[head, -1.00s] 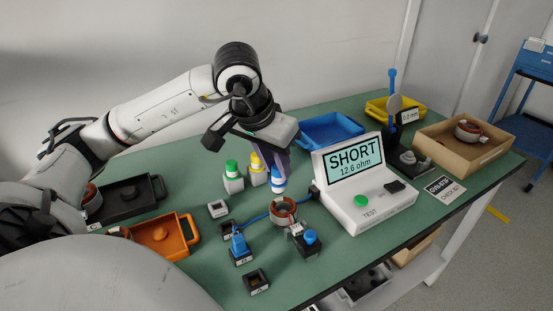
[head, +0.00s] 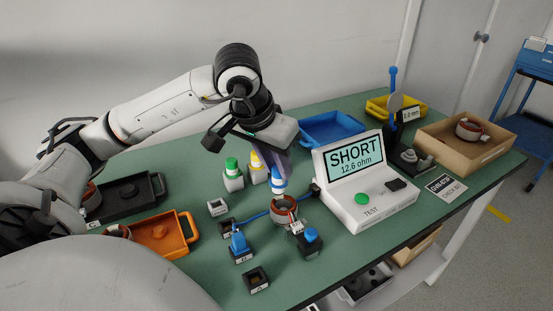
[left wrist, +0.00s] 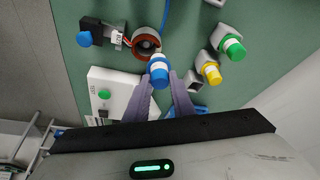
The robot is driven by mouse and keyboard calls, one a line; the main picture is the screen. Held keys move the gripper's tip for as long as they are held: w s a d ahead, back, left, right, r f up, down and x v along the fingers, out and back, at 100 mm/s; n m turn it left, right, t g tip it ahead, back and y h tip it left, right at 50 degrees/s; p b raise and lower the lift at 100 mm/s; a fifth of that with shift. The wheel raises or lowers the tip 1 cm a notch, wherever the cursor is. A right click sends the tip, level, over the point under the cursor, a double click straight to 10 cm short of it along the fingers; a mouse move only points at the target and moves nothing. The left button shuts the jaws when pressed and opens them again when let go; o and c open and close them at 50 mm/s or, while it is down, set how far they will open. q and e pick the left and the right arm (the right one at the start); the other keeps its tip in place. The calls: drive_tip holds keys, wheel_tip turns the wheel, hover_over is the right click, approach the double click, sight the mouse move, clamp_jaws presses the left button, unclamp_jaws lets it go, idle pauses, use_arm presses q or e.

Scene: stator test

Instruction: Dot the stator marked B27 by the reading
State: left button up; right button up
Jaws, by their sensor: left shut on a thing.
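My left gripper (head: 270,160) is shut on a white dot marker with a blue cap (head: 279,182), held above the stator on the bench. In the left wrist view the blue-capped marker (left wrist: 159,72) sits between my fingertips, overlapping the edge of the stator (left wrist: 146,40). My right gripper is not in view.
Green-capped (head: 233,176) and yellow-capped (head: 257,168) markers stand left of the gripper. Orange (head: 165,240), black (head: 125,200), blue (head: 332,130) and yellow (head: 380,108) trays and a cardboard box (head: 465,150) sit around.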

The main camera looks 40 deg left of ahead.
use_arm(q)
drive_tip(key=shift+f, duration=0.2)
idle(0.3)
wheel_tip(320, 180, up, 6)
drive_tip(key=p, duration=0.4)
drive_tip(key=shift+p, duration=0.4)
idle(0.3)
